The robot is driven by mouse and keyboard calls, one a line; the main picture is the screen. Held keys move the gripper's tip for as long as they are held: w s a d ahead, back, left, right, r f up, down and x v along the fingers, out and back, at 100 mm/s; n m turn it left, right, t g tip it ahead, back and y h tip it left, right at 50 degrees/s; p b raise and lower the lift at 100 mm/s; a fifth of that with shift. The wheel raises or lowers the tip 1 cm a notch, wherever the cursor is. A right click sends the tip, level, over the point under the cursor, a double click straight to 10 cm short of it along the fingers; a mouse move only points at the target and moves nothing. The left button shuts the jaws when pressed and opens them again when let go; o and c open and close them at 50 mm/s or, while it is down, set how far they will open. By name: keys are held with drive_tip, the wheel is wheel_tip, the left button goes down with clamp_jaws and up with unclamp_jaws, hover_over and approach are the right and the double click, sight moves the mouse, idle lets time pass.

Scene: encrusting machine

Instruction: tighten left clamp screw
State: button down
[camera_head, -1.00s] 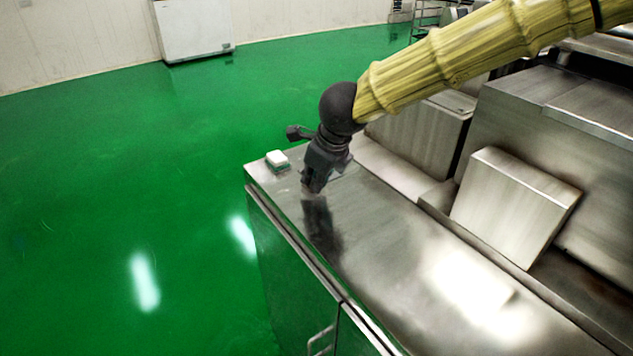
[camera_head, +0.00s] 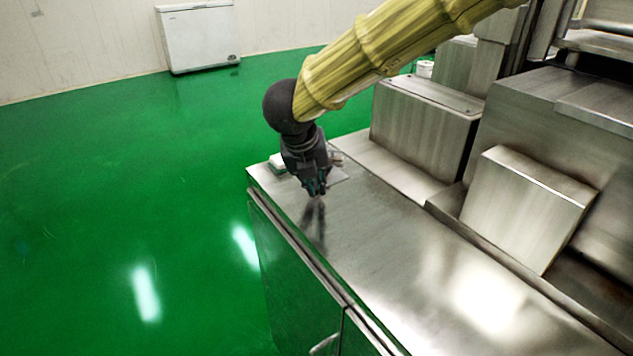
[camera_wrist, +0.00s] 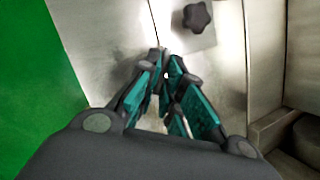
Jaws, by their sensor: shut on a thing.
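My gripper (camera_head: 317,193) is low over the near-left end of the steel worktop (camera_head: 385,255), fingers pointing down. In the wrist view my gripper (camera_wrist: 165,70) has its teal-padded fingers drawn together at the tips. A tiny pale spot shows between the tips; what they hold is too small to tell. A dark star-shaped knob (camera_wrist: 197,17) sits on a flat pale plate at the top of the wrist view, apart from and beyond the fingertips. The knob is hidden in the head view. I cannot tell which clamp screw it belongs to.
Steel housings (camera_head: 425,125) and a slanted steel box (camera_head: 525,208) stand to the right. The worktop's front half is clear. Green floor lies left of its edge.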

drive_tip(key=shift+a+f+m+g+h, duration=0.15)
drive_tip(key=shift+m+h, duration=0.1)
drive_tip(key=shift+m, duration=0.4)
drive_tip(key=shift+d+f+m+g+h, duration=0.1)
drive_tip(key=shift+m+h, duration=0.1)
drive_tip(key=shift+m, duration=0.4)
drive_tip(key=shift+a+f+m+g+h, duration=0.15)
drive_tip(key=shift+m+h, duration=0.1)
drive_tip(key=shift+m, duration=0.4)
drive_tip(key=shift+r, duration=0.15)
drive_tip(key=c, duration=1.5)
unclamp_jaws()
drive_tip(key=shift+w, duration=0.1)
drive_tip(key=shift+c, duration=0.2)
drive_tip(key=shift+r, duration=0.2)
drive_tip(key=shift+r, duration=0.2)
drive_tip(key=v, duration=1.1)
drive_tip(key=shift+a+r, duration=0.15)
drive_tip(key=shift+r, duration=0.1)
